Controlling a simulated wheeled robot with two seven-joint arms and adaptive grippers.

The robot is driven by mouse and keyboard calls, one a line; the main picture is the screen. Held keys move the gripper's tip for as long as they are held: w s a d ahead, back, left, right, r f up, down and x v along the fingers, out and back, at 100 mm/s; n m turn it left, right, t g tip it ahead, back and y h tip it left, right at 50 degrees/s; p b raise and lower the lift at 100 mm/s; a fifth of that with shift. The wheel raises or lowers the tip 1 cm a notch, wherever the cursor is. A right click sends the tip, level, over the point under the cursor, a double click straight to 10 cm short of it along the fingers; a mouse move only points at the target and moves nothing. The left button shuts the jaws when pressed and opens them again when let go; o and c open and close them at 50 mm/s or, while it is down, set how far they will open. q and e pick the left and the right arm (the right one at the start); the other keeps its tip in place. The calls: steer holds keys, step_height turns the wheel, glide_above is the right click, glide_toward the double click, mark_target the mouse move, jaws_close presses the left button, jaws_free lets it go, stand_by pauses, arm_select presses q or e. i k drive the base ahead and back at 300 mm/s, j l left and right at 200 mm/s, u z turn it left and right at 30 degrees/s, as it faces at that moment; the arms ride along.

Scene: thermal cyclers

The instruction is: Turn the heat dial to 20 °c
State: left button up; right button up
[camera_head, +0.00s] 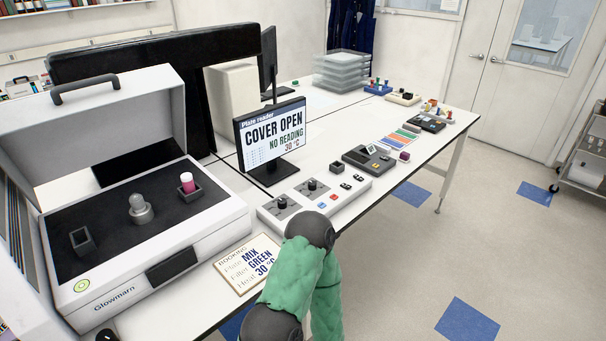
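A white control panel (299,201) lies on the bench in front of the plate reader screen. It has two dark knobs, a nearer left one (282,203) and a farther right one (312,186). Their labels and pointers are too small to read, so I cannot tell which is the heat dial. The plate reader screen (270,133) reads "COVER OPEN", "NO READING", "30 °C". A bent green-sleeved arm of mine rises from the bottom, its dark joint close to the panel's near edge. Neither gripper can be made out.
The Glowmarn machine (165,252) stands open at left, with a pink-topped vial (187,182) in a holder. The booking card (247,264) reads "MIX", "GREEN", "30 °C". A dark device (369,160) sits beyond the panel. Open floor lies at right.

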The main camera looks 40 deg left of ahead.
mark_target(312, 184)
steer(key=i+l+u, duration=0.1)
steer(key=i+u, duration=0.15)
steer(key=u, duration=0.2)
steer(key=i+l+u, duration=0.15)
steer(key=u, duration=0.35)
steer(key=i+l+u, duration=0.2)
steer(key=u, duration=0.25)
steer(key=i+l+u, duration=0.15)
steer(key=l+u, duration=0.2)
steer(key=u, duration=0.15)
